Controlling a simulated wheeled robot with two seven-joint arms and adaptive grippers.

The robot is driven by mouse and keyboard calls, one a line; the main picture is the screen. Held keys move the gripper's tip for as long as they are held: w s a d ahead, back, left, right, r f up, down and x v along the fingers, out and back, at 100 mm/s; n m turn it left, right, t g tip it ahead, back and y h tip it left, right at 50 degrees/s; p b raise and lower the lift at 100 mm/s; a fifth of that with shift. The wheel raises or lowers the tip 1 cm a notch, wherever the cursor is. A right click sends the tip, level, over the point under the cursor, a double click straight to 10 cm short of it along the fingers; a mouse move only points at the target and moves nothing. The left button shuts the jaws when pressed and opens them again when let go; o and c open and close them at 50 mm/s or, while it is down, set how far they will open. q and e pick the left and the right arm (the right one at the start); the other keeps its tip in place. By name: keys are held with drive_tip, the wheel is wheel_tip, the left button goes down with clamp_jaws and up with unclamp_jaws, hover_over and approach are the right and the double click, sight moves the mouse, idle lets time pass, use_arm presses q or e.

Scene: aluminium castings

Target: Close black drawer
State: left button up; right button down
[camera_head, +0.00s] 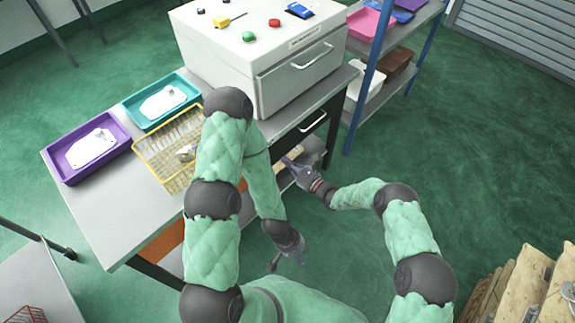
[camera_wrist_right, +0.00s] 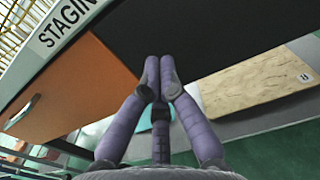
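The black drawer (camera_head: 300,131), with a pale bar handle (camera_head: 313,123), is under the right part of the grey worktable, below the white cabinet. It looks about level with the table edge, but my arm partly hides the front and any small gap cannot be told. A broad black surface (camera_wrist_right: 215,35), likely its front, fills the upper right wrist view. My right gripper (camera_head: 288,163) is below and left of the handle; its fingers (camera_wrist_right: 160,62) are together and empty, seen against the black surface. Contact cannot be told. My left gripper (camera_head: 296,257) hangs low over the floor, away from the drawer.
The worktable (camera_head: 110,225) carries a purple tray (camera_head: 62,172), a teal tray (camera_head: 135,118), a yellow wire basket (camera_head: 150,150) and the white cabinet (camera_head: 215,60). An orange front (camera_wrist_right: 75,90) adjoins the black surface. A wooden board (camera_wrist_right: 255,88) lies below. A blue-post shelf (camera_head: 366,80) stands right.

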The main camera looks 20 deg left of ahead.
drive_tip(key=p+v, duration=0.2)
drive_tip(key=v, duration=0.7)
drive_tip(key=shift+d, duration=0.15)
